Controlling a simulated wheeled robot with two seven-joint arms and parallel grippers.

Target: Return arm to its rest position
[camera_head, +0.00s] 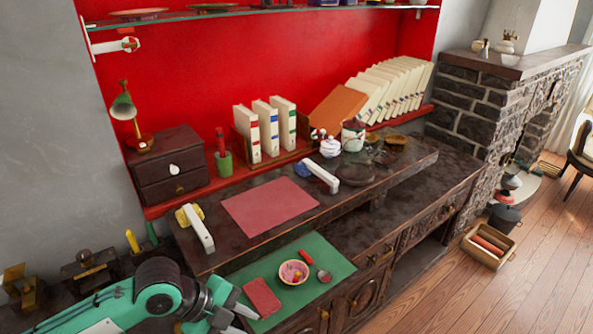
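My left arm (160,291), teal and dark grey, comes in from the bottom left. Its gripper (242,321) is at the bottom edge, by the near left corner of the green mat (325,255). Its pale fingertips look apart, with nothing seen between them; the lower one is close to the picture edge. The red book (262,297) lies on the mat just beyond the fingers. Whether the gripper touches the mat cannot be told. My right arm and gripper are not in view. A white teapot-like pot (330,147) stands at the back of the counter.
A bowl (293,272), a red item (306,257) and a spoon (324,275) are on the green mat. A bare pink mat (268,206) lies on the raised dark counter (240,252). White-handled items (200,231) (322,176) flank it. Wooden floor (500,290) is open at right.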

